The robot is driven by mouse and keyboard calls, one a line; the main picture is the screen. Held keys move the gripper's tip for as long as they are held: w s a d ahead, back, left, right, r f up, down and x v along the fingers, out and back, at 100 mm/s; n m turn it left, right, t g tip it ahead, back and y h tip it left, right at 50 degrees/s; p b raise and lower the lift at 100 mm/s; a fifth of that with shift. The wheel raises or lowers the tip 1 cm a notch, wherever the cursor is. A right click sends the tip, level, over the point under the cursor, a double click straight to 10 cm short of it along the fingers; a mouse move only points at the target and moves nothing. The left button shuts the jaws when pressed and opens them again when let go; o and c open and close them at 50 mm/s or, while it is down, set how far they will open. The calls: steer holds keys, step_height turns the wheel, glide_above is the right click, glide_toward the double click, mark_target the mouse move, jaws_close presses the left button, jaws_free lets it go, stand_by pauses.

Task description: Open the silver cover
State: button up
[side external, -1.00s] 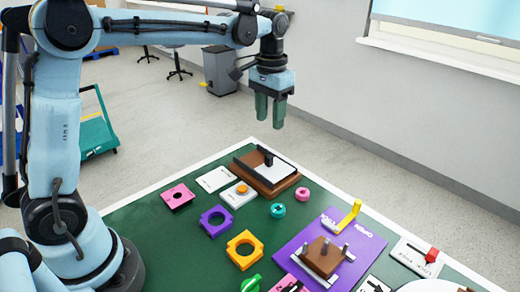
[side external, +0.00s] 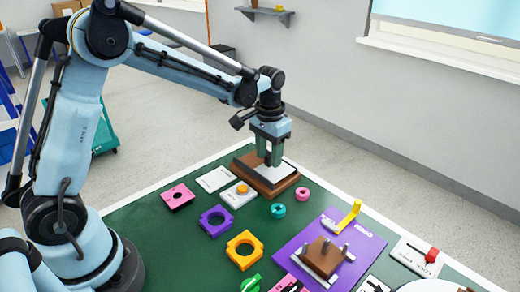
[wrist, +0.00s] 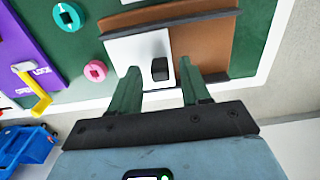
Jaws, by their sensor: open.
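The silver cover (wrist: 125,48) is a flat pale plate on a brown wooden base (wrist: 210,48) with dark rails along two sides. A black upright handle (wrist: 160,68) stands on the cover. In the side view the cover (side external: 285,174) and base (side external: 263,188) are at the table's far corner, partly hidden by my gripper (side external: 268,163). In the wrist view my gripper (wrist: 160,76) is open, with one green finger on each side of the handle. Gaps show between the fingers and the handle, and nothing is held. The exact fingertip height is hard to tell.
A white plate with an orange button (side external: 240,191), a blank white plate (side external: 215,179), and teal (side external: 278,210) and pink (side external: 302,194) round pieces lie near the base. A purple panel (side external: 350,232) with a yellow lever (side external: 349,216) is farther right. Green table surface shows between them.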

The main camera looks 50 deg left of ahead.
jaws_close()
steer(key=a, duration=0.7)
steer(key=shift+a, duration=0.35)
jaws_free()
step_height(320, 180, up, 12)
stand_by(0.6)
